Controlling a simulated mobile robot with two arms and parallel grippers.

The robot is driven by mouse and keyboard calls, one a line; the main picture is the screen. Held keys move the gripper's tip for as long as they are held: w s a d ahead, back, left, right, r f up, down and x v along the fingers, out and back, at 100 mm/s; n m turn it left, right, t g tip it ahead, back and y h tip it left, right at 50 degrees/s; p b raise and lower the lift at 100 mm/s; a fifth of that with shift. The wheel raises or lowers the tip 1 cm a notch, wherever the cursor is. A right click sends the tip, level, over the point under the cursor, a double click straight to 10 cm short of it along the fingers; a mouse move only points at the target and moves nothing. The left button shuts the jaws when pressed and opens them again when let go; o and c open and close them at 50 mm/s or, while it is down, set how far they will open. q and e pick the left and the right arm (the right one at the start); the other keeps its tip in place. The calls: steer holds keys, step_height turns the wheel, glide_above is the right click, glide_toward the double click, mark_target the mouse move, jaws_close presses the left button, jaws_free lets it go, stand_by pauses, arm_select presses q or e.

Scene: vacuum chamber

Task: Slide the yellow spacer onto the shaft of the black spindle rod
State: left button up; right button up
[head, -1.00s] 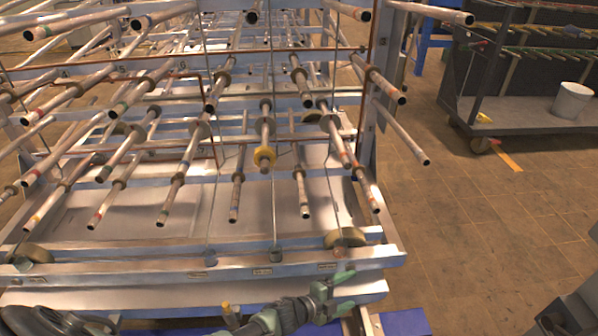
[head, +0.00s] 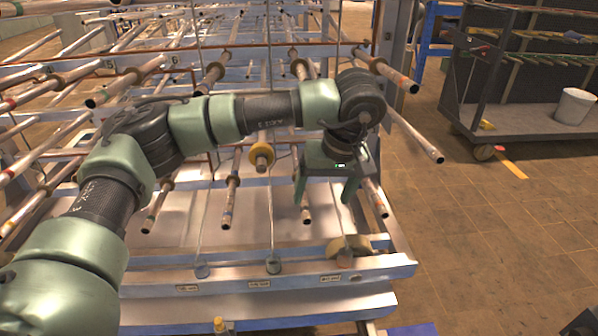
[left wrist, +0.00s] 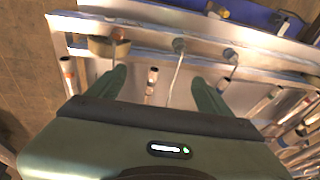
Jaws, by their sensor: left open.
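A yellow ring-shaped spacer (head: 261,153) sits around the front end of a rod near the middle of the rack in the head view. I cannot tell whether that rod is the black spindle rod, and no other rod stands out as black. My left gripper (head: 324,198) points down, open and empty, to the right of the spacer and apart from it, in front of the rack. Its two fingers (left wrist: 157,76) are spread in the left wrist view, with nothing between them but the rack behind. My left arm covers part of the rack's left side. My right gripper is not in view.
Several rods (head: 401,80) stick out toward me around the gripper. A small yellow-topped piece (head: 219,325) shows at the bottom edge. Tiled floor on the right is clear up to a grey cart (head: 530,125).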

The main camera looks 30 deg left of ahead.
mark_target(264, 148)
arm_select(q)
steer(key=w+a+r+y+p, duration=0.1)
steer(key=a, duration=0.4)
steer(key=w+a+r+y+p, duration=0.1)
steer(key=w+a+r, duration=0.1)
steer(key=a, duration=0.3)
steer(key=w+a+r+t+p, duration=0.1)
steer(key=w+a, duration=0.1)
steer(key=a, duration=0.3)
steer(key=shift+w+a+r+m+y, duration=0.15)
steer(key=shift+a+r+m+y, duration=0.15)
steer(key=shift+a+r+y, duration=0.1)
steer(key=p+x, duration=0.1)
steer(key=x, duration=0.3)
steer(key=shift+w+a+f, duration=0.15)
steer(key=shift+a+f, duration=0.1)
steer(key=shift+w+a+f, duration=0.1)
steer(key=shift+a+f, duration=0.1)
steer(key=shift+f, duration=0.2)
